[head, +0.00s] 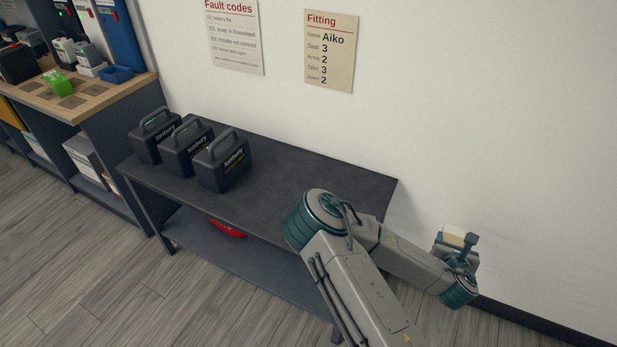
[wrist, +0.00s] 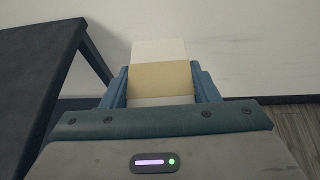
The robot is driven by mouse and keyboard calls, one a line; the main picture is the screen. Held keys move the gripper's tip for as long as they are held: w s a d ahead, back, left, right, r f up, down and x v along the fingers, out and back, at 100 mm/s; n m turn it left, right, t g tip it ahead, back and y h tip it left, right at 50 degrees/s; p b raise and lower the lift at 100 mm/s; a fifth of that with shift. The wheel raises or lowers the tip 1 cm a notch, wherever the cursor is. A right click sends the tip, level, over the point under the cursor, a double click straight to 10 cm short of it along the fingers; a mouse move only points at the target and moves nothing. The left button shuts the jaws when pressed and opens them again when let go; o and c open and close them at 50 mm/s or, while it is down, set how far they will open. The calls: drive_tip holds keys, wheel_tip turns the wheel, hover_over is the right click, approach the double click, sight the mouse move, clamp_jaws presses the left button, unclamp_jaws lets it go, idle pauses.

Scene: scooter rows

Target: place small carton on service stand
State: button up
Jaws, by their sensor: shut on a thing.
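My gripper (wrist: 161,88) is shut on a small carton (wrist: 160,75), white with a tan band, held between the two blue-grey fingers in the wrist view. In the head view the carton (head: 454,232) shows pale at the end of my arm, in front of the white wall, right of a dark table (head: 300,180) and apart from it. My wrist hides part of the gripper (head: 455,246) there. The dark table has a flat top and a lower shelf; it may be the service stand, but no label shows. Its edge (wrist: 45,70) shows at left in the wrist view.
Three black battery cases (head: 190,148) stand on the dark table's left half; its right half is bare where seen. A red object (head: 227,229) lies on the lower shelf. A wooden-topped counter (head: 100,92) with a green box (head: 58,83) stands at left.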

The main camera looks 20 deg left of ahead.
wheel_tip(320, 180, down, 18)
drive_tip(key=w+b, duration=0.2)
drive_tip(key=b, duration=2)
drive_tip(key=s+a+r+n+g+y, duration=0.2)
drive_tip(key=s+a+r+n+y, duration=0.2)
drive_tip(key=r, duration=0.7)
drive_tip(key=s+a+r+n+g+y, duration=0.2)
drive_tip(key=s+a+r+n+y, duration=0.2)
drive_tip(key=a+r, duration=0.4)
drive_tip(key=s+a+r+n+g+y, duration=0.3)
drive_tip(key=s+a+r+n+y, duration=0.1)
drive_tip(key=r, duration=1)
drive_tip(key=a+n, duration=0.1)
drive_tip(key=a, duration=0.1)
drive_tip(key=shift+s+a+r+p, duration=0.2)
drive_tip(key=shift+a+r+p, duration=0.1)
drive_tip(key=shift+a+p, duration=0.1)
drive_tip(key=shift+y, duration=0.3)
